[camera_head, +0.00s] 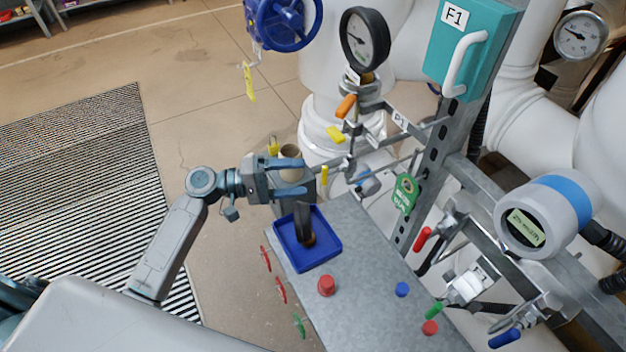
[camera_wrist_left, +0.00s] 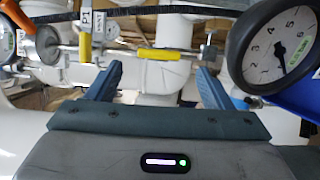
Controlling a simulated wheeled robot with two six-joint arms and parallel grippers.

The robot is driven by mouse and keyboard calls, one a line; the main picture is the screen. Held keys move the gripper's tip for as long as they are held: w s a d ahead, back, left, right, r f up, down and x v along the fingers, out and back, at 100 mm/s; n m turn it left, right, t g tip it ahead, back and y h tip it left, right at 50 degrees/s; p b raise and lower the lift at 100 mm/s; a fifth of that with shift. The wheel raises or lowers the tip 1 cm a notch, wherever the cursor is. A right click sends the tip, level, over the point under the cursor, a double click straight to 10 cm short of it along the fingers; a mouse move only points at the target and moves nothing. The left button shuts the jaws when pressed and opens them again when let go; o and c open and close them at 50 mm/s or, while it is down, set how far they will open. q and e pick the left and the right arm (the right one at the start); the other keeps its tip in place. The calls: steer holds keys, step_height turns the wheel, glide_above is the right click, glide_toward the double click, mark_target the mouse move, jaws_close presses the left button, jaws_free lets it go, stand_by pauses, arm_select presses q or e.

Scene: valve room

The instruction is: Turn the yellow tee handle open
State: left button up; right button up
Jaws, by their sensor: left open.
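The yellow handle (camera_head: 324,175) is a short upright bar on the pipework just right of my left gripper in the head view. A yellow upright handle also shows in the left wrist view (camera_wrist_left: 84,47), ahead and left of the fingers. A second yellow handle (camera_head: 335,134) slants above it; I cannot tell for sure which is the tee. My left gripper (camera_head: 304,177) is open, its fingers pointing right toward the upright handle. No contact with the handle shows. In the left wrist view, nothing is held between the fingers (camera_wrist_left: 158,86). My right gripper is not in view.
A red button (camera_head: 326,285) stands on the bench. Orange (camera_head: 346,106) and other coloured handles, pipes and a steel post (camera_head: 432,165) crowd the right side.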

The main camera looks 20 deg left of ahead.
arm_select(q)
steer(key=shift+b+v, duration=0.5)
steer(key=shift+v, duration=1.45)
steer(key=w+a+f+n+t+y, duration=0.1)
steer(key=a+f+n+y, duration=0.2)
steer(key=f, duration=0.9)
steer(key=w+a+f+t+y, duration=0.1)
steer(key=a+f+y, duration=0.25)
steer(key=f, duration=0.75)
steer(key=s+a+f+g+y, duration=0.1)
steer(key=s+a+f+y, duration=0.2)
steer(key=f, duration=0.6)
steer(key=s+a+f+g+y, duration=0.1)
steer(key=s+f+y, duration=0.25)
steer(key=f, duration=0.45)
steer(key=s+a+f+m+g+y, duration=0.2)
steer(key=s+f+g, duration=0.1)
steer(key=s+f, duration=1.15)
steer(key=s+d+f+m+g+y, duration=0.1)
steer(key=s+d+f+m, duration=0.1)
steer(key=s, duration=0.9)
steer(key=s+d+f+m+g+y, duration=0.1)
steer(key=s+d+f+m, duration=0.1)
steer(key=s+f+m, duration=0.2)
steer(key=s+f, duration=0.3)
steer(key=s, duration=0.4)
steer(key=shift+s+g, duration=0.2)
steer(key=shift+g, duration=0.2)
